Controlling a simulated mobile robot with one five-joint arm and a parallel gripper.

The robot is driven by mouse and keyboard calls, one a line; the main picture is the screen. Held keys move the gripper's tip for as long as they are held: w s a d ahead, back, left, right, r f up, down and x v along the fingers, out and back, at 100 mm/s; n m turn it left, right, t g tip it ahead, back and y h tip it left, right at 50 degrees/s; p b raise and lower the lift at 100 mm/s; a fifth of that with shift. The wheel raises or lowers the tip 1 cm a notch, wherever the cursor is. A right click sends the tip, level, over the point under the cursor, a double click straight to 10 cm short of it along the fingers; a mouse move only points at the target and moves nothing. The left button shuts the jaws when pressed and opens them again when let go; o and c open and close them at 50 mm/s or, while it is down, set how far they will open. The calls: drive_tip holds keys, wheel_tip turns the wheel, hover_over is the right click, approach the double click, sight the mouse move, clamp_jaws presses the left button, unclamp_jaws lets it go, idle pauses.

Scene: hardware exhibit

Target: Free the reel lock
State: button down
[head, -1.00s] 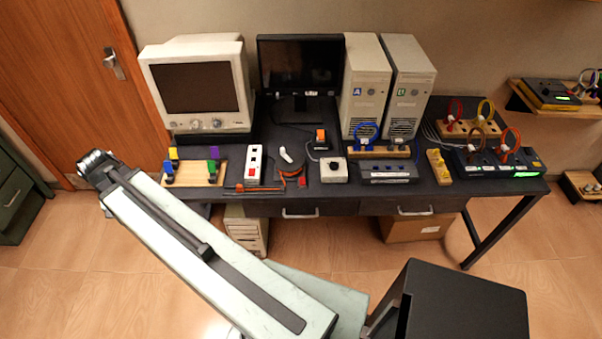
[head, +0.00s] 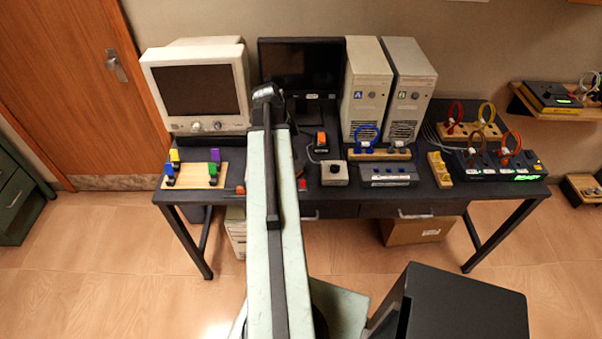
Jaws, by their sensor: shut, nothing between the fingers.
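The reel with the orange cable and white lever stood near the front of the desk in the earlier view. My arm now covers it, so the state of its lock cannot be seen. A bit of orange (head: 240,190) shows left of the arm, and a small red piece (head: 301,184) shows at its right edge.
The dark desk (head: 335,205) holds a board with coloured blocks (head: 193,182), a white-grey box with a knob (head: 334,173), an old monitor (head: 197,88), a flat monitor (head: 325,72), two computer towers (head: 366,90) and cable panels. A black box (head: 460,305) stands at front right.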

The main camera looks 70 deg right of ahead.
sight(304, 181)
drive_tip(key=b+x, duration=0.8)
drive_tip(key=w+b+x, duration=0.1)
drive_tip(key=b+x, duration=0.3)
drive_tip(key=x, duration=0.1)
drive_tip(key=shift+w+f+b, duration=0.1)
drive_tip(key=shift+f+b, duration=0.15)
drive_tip(key=shift+b, duration=0.15)
drive_tip(key=shift+f+b, duration=0.35)
